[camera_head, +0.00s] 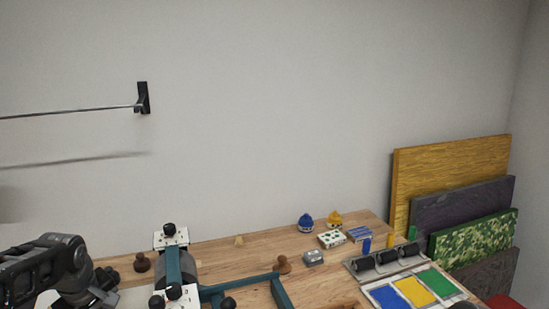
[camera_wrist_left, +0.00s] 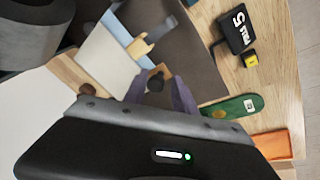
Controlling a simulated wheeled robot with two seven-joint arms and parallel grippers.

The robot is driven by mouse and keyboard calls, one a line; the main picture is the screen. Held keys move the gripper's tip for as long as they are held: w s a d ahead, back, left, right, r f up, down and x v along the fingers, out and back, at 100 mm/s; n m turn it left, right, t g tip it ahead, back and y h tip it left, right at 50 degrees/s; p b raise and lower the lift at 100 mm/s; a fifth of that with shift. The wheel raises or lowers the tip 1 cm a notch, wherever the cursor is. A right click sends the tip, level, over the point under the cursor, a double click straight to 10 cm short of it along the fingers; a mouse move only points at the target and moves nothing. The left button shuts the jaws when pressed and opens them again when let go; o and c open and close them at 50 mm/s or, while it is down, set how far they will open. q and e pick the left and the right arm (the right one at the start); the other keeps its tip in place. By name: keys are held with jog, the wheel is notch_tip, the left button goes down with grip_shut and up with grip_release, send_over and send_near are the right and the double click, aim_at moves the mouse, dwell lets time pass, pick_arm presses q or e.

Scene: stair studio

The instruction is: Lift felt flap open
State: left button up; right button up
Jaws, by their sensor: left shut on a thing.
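A flat dark grey-brown sheet that looks like the felt flap (camera_wrist_left: 204,72) lies in the middle of the left wrist view. My left gripper (camera_wrist_left: 158,92) has its purple-grey fingers on either side of a dark knob (camera_wrist_left: 155,80) with a bit of wood beside it. The gripper is shut on this knob; whether the knob is fixed to the felt cannot be told. In the head view my left arm comes in at the lower left and its fingertips are not seen. My right gripper is in neither view.
A teal-framed press (camera_head: 240,287) with a roller stands on the wooden table (camera_head: 215,252). Ink trays (camera_head: 412,291), rollers and small pots are at the right; boards (camera_head: 450,180) lean on the wall. The left wrist view shows a black box (camera_wrist_left: 237,31), green piece (camera_wrist_left: 233,107) and orange tray (camera_wrist_left: 273,145).

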pick_arm(q)
jog(key=shift+w+r, duration=0.2)
jog(key=shift+r, duration=0.05)
jog(key=shift+w+r+p, duration=0.4)
jog(key=shift+r+p, duration=0.35)
jog(key=shift+c, duration=0.4)
jog(key=shift+r, duration=0.1)
jog(key=shift+w+a+r+p, duration=0.2)
jog(key=shift+w+r+p, duration=0.1)
jog(key=shift+r+p, duration=0.4)
jog(key=shift+w+r, duration=0.1)
jog(key=shift+r, duration=0.05)
jog(key=shift+w+a+r+p, duration=0.2)
jog(key=shift+w+r+p, duration=0.25)
jog(key=shift+r+p, duration=0.35)
jog(key=shift+c, duration=0.6)
jog(key=shift+f, duration=0.1)
